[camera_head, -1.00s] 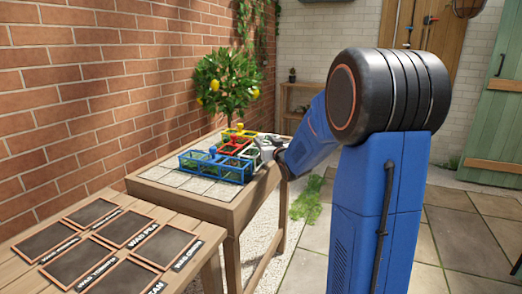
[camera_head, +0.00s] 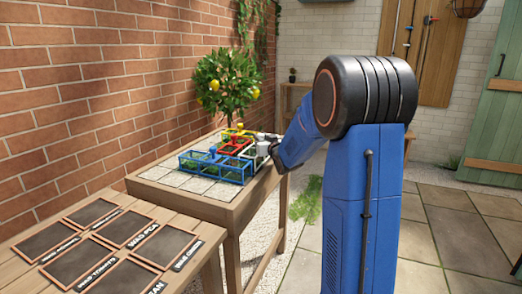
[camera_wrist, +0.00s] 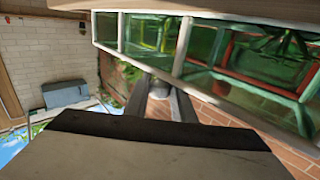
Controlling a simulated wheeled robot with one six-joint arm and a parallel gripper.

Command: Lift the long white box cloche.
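The white-framed glass cloche (camera_wrist: 181,46) stretches across the top of the wrist view, seen at a tilt. My gripper's two grey fingers (camera_wrist: 161,98) point at its near edge. A small pale knob (camera_wrist: 160,83) shows between the fingertips, beside the cloche's rail. I cannot tell whether the fingers press on it. In the head view my gripper (camera_head: 263,148) is at the right side of the frames on the wooden table. There the white cloche is small and mostly hidden behind my gripper and the other frames.
A blue-framed cloche (camera_head: 222,176), a red one (camera_head: 236,148) and a yellow one (camera_head: 240,132) stand close by on the table (camera_head: 228,205). A potted lemon tree (camera_head: 227,80) stands behind them. The brick wall (camera_head: 100,110) is at the left. Label boards lie on the nearer table.

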